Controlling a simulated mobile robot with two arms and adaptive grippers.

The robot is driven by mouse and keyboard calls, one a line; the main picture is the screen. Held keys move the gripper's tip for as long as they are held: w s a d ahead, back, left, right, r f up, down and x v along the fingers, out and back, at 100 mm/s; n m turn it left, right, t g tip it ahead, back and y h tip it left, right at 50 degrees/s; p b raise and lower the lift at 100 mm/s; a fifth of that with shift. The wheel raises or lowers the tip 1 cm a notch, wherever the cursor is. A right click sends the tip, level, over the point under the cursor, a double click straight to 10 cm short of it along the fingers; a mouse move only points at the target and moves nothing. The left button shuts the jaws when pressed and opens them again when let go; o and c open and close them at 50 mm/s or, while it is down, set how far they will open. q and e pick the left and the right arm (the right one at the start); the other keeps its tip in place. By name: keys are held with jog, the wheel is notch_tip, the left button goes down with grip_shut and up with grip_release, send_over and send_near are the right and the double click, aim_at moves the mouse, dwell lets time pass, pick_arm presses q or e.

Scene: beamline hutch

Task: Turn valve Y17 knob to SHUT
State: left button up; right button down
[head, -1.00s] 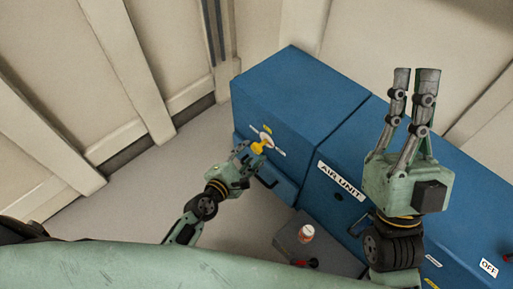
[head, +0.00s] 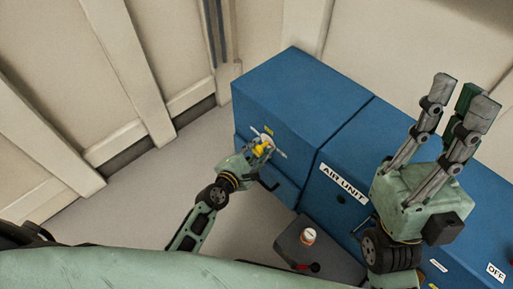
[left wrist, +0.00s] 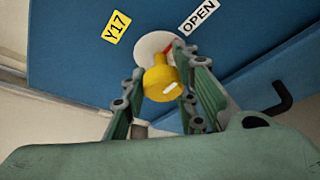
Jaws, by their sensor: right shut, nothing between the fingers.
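The yellow valve knob (left wrist: 160,82) sits on a round white disc (left wrist: 152,44) on the blue cabinet face; the knob also shows in the head view (head: 261,148). In the left wrist view, a yellow Y17 label (left wrist: 117,27) is up left of it and a white OPEN label (left wrist: 199,16) up right. A red mark on the disc lies towards OPEN. No SHUT label is visible. My left gripper (left wrist: 160,92) is open, a finger on each side of the knob; contact is unclear. My right gripper (head: 464,94) is shut and empty, raised at the right.
The blue cabinets bear an AIR UNIT label (head: 344,183) and an OFF label (head: 495,272). A dark handle (left wrist: 280,98) sticks out right of the knob. Grey floor at the left is clear.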

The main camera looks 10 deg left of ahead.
pick_arm(q)
jog(key=shift+w+a+r, duration=0.15)
jog(key=shift+a+r, duration=0.05)
grip_shut()
